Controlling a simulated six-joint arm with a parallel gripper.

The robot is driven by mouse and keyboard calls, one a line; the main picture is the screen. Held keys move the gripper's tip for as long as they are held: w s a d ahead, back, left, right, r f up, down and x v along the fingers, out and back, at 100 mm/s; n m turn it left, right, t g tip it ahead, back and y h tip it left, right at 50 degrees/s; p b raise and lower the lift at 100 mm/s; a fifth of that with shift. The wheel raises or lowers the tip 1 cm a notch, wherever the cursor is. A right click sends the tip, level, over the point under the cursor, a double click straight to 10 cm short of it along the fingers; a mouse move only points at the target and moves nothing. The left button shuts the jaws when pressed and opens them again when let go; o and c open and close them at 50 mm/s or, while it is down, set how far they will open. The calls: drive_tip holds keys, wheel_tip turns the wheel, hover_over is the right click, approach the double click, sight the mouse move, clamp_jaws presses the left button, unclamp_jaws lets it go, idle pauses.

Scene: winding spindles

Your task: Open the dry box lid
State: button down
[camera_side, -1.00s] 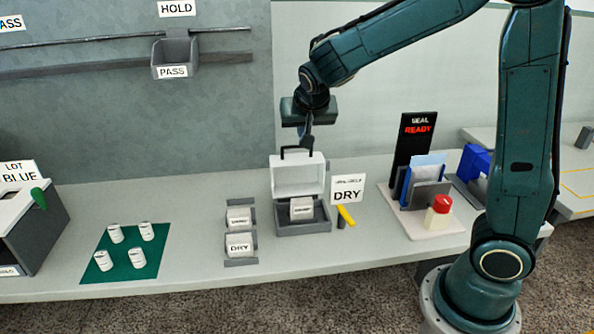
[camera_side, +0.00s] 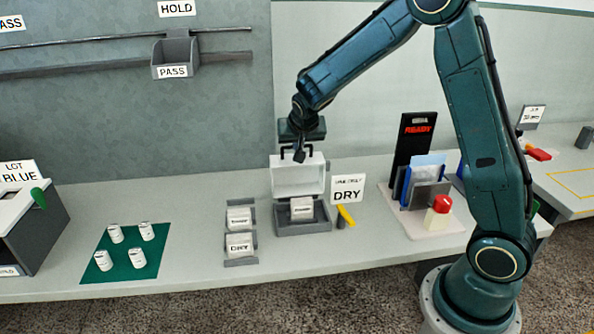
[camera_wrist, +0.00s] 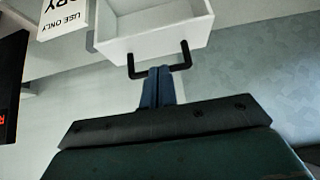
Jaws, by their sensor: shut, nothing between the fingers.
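The dry box (camera_side: 303,225) stands on the bench with its white lid (camera_side: 298,178) swung up, so the box is open. A white labelled packet (camera_side: 302,208) sits inside the box. The lid's black handle (camera_side: 283,152) is at the raised lid's top edge; it also shows in the wrist view (camera_wrist: 184,62). My gripper (camera_side: 299,155) is at the handle, its fingers shut with nothing between them. In the wrist view the closed fingertips (camera_wrist: 160,75) lie close to the handle bar; I cannot tell whether they touch it.
A DRY sign (camera_side: 347,189) and a yellow-handled tool (camera_side: 346,215) stand right of the box. Packets in a grey rack (camera_side: 241,262) are to its left, then a green mat (camera_side: 100,270) with several white spools. A red button (camera_side: 442,203) is farther right.

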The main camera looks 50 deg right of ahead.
idle(0.4)
drive_tip(key=shift+w+d+f+g+y, duration=0.1)
drive_tip(key=shift+w+d+g+y, duration=0.4)
drive_tip(key=shift+w+d, duration=0.45)
drive_tip(key=shift+w+d+f, duration=0.2)
drive_tip(key=shift+w+d, duration=0.65)
drive_tip(key=shift+a+r, duration=0.1)
drive_tip(key=shift+r, duration=0.05)
drive_tip(key=shift+s+a+r, duration=0.25)
drive_tip(key=shift+s+r, duration=0.1)
drive_tip(key=shift+r, duration=0.05)
drive_tip(key=v, duration=1.2)
drive_tip(key=shift+w+d+r, duration=0.2)
drive_tip(key=shift+d+r, duration=0.05)
drive_tip(key=shift+r, duration=0.2)
drive_tip(key=shift+s, duration=0.1)
